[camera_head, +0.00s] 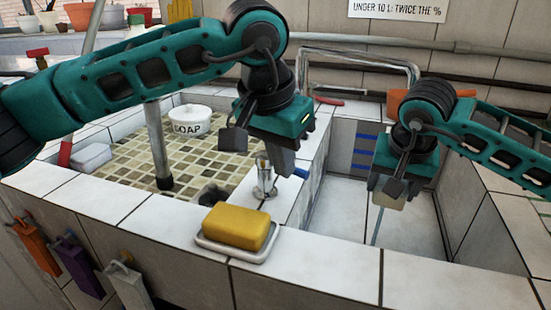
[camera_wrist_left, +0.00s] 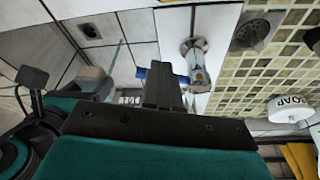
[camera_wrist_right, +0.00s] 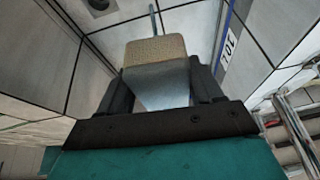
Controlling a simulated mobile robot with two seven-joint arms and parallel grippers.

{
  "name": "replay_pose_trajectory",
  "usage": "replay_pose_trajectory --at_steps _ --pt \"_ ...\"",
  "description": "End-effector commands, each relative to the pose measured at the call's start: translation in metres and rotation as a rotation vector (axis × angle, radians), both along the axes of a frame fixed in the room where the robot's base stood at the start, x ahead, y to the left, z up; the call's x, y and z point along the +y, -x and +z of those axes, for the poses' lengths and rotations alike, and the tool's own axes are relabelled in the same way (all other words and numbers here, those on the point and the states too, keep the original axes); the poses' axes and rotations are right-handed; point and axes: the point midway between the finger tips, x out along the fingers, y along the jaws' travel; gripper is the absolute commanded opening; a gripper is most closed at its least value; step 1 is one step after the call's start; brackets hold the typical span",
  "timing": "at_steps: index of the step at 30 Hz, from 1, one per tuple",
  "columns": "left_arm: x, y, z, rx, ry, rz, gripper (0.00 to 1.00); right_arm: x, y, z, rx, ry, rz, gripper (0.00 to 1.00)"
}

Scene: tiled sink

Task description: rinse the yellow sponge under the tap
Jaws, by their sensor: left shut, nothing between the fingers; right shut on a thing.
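A yellow sponge-like block (camera_head: 236,226) lies in a white dish (camera_head: 212,247) on the front ledge. My left gripper (camera_head: 280,160) is shut and empty, pointing down above the tiled divider. Its tips are close to a short chrome fitting (camera_head: 264,178) and a blue part (camera_head: 300,173); I cannot tell whether they touch. My right gripper (camera_wrist_right: 160,85) is shut on a beige-topped, grey-sided block (camera_wrist_right: 156,52), perhaps a sponge. In the head view this block (camera_head: 388,201) hangs inside the right basin. A thin bluish streak (camera_wrist_right: 155,18) shows beyond it; I cannot tell whether it is water.
A chrome pipe (camera_head: 360,53) spans the back of the right basin, whose wall bears blue marks (camera_head: 365,150). A SOAP pot (camera_head: 190,119) stands in the mosaic basin at left, near a metal post (camera_head: 157,140). Coloured tags (camera_head: 80,265) hang on the front.

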Motion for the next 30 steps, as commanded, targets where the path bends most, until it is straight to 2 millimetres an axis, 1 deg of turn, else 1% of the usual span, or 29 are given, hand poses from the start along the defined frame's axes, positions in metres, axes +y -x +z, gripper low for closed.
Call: replay_pose_trajectory --at_steps 11,19,22,30 --pt "-0.002 -0.001 0.000 0.001 -0.001 0.019 0.00 0.000 0.000 0.000 0.000 0.000 0.000 0.41" --pt "-0.013 -0.010 0.000 0.000 -0.002 0.218 0.00 0.000 0.000 0.000 0.000 0.000 0.000 0.41" --pt "-0.016 -0.013 0.000 0.000 0.000 0.224 0.00 0.000 0.000 0.000 0.000 0.000 0.000 0.41" --pt "-0.017 -0.014 0.000 0.001 -0.001 0.220 0.00 0.000 0.000 0.000 0.000 0.000 0.000 0.41"
